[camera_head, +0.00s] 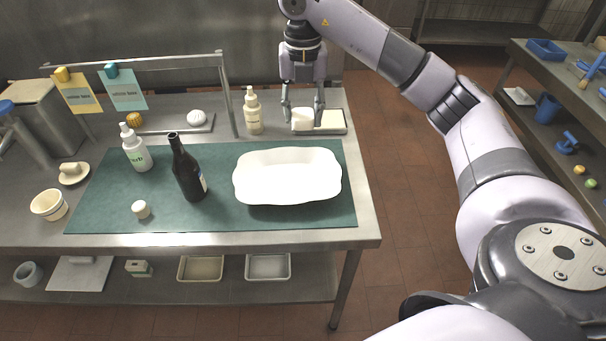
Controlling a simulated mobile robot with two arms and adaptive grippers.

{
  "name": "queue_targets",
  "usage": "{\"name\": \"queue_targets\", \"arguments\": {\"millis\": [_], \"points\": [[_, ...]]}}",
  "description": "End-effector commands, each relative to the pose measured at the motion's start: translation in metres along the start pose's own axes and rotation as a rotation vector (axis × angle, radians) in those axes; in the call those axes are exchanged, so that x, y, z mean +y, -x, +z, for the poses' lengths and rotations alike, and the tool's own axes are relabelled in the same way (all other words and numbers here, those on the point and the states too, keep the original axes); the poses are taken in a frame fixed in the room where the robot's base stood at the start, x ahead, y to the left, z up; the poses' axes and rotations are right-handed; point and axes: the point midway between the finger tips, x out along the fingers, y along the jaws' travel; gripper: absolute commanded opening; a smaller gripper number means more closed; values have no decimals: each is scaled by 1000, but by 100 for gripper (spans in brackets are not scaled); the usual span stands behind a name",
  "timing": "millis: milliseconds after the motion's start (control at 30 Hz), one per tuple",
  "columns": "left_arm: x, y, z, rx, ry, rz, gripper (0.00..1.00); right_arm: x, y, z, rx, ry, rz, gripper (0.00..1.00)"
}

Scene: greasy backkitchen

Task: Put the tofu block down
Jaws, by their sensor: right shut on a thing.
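The tofu block (302,118) is a small white block at the back right of the steel table. My right gripper (304,111) comes down from above and is shut on it, one finger on each side. The block is at the left part of a shallow pale tray (333,122). I cannot tell whether its underside touches the tray. My left gripper is not in view.
A cream pump bottle (253,111) stands just left of the gripper. A white basin (287,177), a dark bottle (188,170) and a white spray bottle (135,148) stand on the green mat (105,208). The mat's front right is clear.

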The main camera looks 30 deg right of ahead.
Motion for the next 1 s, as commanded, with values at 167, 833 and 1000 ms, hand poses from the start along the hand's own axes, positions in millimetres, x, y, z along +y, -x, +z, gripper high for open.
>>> {"name": "queue_targets", "arguments": {"millis": [167,833,1000], "points": [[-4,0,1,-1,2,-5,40,-1,-50,-2,7,2,-4,12],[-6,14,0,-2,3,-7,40,0,-155,-1,3,4,-2,12],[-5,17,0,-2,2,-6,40,0,-176,-1,2,5,-1,12]]}}
